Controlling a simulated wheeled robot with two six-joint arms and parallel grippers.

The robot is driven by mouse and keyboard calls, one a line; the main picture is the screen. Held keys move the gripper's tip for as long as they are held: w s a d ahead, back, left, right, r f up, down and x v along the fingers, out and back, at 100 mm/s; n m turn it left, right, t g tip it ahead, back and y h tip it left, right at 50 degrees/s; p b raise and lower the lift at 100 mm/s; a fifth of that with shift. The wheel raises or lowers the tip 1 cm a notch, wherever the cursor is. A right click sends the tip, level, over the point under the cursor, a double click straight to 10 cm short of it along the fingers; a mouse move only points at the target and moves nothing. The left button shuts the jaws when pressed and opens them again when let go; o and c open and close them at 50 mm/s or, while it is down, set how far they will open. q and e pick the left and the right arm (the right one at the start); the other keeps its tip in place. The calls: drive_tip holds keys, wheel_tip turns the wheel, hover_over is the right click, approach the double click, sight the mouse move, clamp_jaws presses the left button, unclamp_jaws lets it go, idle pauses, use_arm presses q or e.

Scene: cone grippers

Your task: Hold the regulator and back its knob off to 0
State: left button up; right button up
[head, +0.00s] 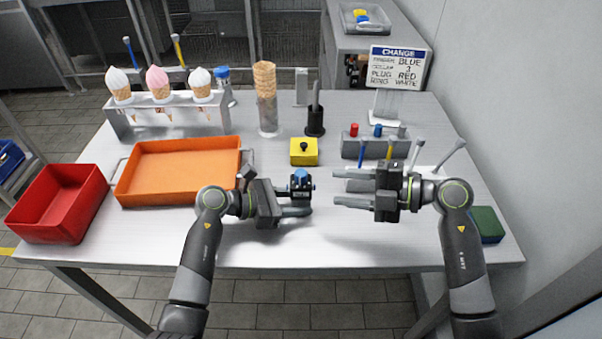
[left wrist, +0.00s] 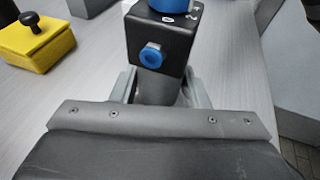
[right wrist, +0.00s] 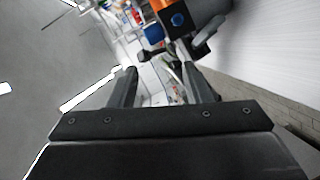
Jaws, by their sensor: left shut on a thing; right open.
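The regulator (head: 300,190) is a small black block with a blue knob (head: 300,176) on top and blue fittings on its side. My left gripper (head: 296,203) is shut on it and holds it over the front middle of the table. In the left wrist view the regulator's black body (left wrist: 160,32) stands between the fingers, with a blue port facing the camera; the knob is cut off at the top edge. My right gripper (head: 345,188) is open and empty, to the right of the regulator with its fingers pointing at it. The knob's setting is too small to read.
A yellow box with a black button (head: 304,158) stands behind the regulator. An orange tray (head: 180,198) and red bin (head: 60,205) are at left. A grey tool block (head: 352,149), a sign (head: 398,68) and a green pad (head: 487,224) are at right. The front middle is clear.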

sight(307, 176)
drive_tip(key=w+a+m, duration=0.1)
drive_tip(key=a+m, duration=0.2)
drive_tip(key=m, duration=0.1)
drive_tip(key=w+a+f+m+y, duration=0.1)
drive_tip(key=w+a+m, duration=0.1)
drive_tip(key=m, duration=0.3)
drive_tip(key=w+a+m+y, duration=0.1)
drive_tip(key=w+a+m, duration=0.1)
drive_tip(key=a+m, duration=0.2)
drive_tip(key=shift+a+f+m, duration=0.1)
drive_tip(key=shift+f+m, duration=0.15)
drive_tip(key=shift+m, duration=0.05)
idle(0.3)
